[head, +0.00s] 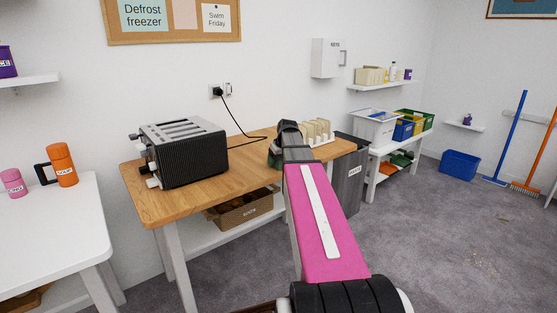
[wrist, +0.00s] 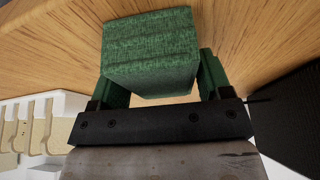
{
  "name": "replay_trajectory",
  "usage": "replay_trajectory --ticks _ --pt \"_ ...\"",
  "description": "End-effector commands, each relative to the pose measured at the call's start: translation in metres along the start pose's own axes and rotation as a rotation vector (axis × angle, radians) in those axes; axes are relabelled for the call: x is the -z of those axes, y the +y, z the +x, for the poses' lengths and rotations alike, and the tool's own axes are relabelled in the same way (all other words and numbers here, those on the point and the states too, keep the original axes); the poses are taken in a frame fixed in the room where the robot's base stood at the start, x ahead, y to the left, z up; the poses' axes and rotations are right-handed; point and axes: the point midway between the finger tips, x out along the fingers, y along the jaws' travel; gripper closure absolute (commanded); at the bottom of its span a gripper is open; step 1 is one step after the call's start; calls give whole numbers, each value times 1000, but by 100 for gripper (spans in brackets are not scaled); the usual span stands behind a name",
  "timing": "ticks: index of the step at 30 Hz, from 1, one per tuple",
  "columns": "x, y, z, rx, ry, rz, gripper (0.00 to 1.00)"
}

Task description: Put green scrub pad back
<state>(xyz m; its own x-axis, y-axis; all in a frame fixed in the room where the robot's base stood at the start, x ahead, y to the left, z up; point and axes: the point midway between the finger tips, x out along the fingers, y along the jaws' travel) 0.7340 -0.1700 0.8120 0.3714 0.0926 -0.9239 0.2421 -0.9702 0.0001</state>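The green scrub pad (wrist: 150,60) is a thick block with a rough, woven-looking surface. The pad is tilted and covers part of the left finger. Wooden table top shows behind it; whether the pad touches the wood is not clear. My arm hides much of that spot.
A black toaster (head: 184,152) stands on the table left of my gripper. A cream slotted rack (head: 317,132) stands to the right. A grey bin (head: 350,172) is beyond the table end. A basket (head: 240,210) sits on the lower shelf. Bare wood lies between toaster and gripper.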

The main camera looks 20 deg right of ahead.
Motion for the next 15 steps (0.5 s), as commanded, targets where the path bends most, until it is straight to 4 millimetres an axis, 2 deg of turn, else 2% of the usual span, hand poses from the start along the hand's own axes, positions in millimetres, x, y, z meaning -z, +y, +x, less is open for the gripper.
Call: replay_trajectory --ticks 11,15 --pt "1 0 -2 0 0 0 11" --pt "1 0 -12 -1 2 0 11"
